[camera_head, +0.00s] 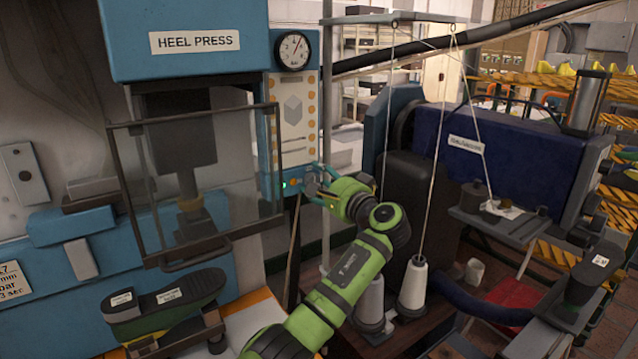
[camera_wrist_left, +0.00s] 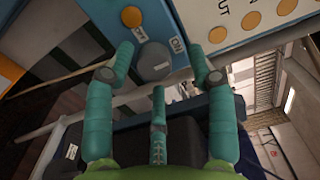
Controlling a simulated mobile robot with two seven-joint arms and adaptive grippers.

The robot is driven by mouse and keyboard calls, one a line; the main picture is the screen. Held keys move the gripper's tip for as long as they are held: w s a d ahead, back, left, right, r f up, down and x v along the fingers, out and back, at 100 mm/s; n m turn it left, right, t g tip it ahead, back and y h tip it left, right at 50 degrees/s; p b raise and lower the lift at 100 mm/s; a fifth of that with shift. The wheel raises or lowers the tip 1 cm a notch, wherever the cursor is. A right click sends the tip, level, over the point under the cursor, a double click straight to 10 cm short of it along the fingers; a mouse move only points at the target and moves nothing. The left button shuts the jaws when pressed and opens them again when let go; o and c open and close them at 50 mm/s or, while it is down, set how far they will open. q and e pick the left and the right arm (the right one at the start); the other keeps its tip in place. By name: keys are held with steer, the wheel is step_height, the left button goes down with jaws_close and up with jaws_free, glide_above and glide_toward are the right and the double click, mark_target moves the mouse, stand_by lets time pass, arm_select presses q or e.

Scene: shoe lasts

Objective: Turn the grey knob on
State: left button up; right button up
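The grey knob (camera_wrist_left: 153,64) is round and sits on the lower part of a light blue control panel in the left wrist view, beside small ON and OFF labels. My left gripper (camera_wrist_left: 160,52) is open, with one teal finger on each side of the knob and a third finger below it. I cannot tell whether any finger touches the knob. In the head view my left gripper (camera_head: 314,182) is at the lower right corner of the heel press panel (camera_head: 297,125), and its fingers largely hide the knob. My right gripper is not in view.
An orange button (camera_wrist_left: 131,16) is beside the knob. The heel press guard (camera_head: 205,180) stands left of the panel. Thread cones (camera_head: 413,285) and a dark blue machine (camera_head: 510,150) are to the right.

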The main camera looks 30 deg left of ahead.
arm_select(q)
steer(key=shift+f, duration=0.1)
steer(key=shift+s+d, duration=0.2)
steer(key=shift+d, duration=0.15)
steer(key=v, duration=1.1)
